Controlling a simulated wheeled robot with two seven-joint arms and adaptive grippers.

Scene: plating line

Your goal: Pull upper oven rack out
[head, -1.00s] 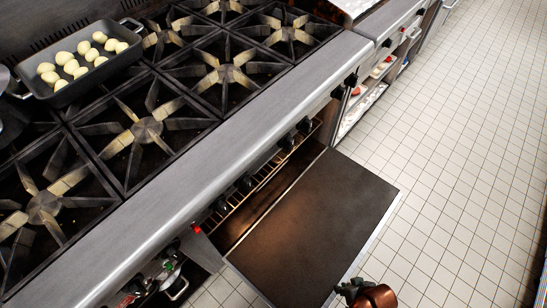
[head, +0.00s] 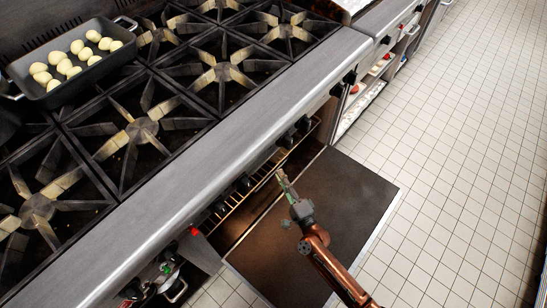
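The upper oven rack (head: 229,206) shows as thin metal bars inside the open oven, just below the stove's front edge. Most of it is hidden under the stove top. The oven door (head: 345,215) is folded down flat. My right gripper (head: 281,176) is above the door, its fingertips close to the rack's front edge. I cannot tell whether they touch it, nor whether the fingers are apart. My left gripper is not in view.
The stove top has several burners and a grey tray (head: 101,67) of pale round pieces at the upper left. Knobs (head: 244,183) line the stove front above the oven opening. Tiled floor (head: 450,150) to the right is clear.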

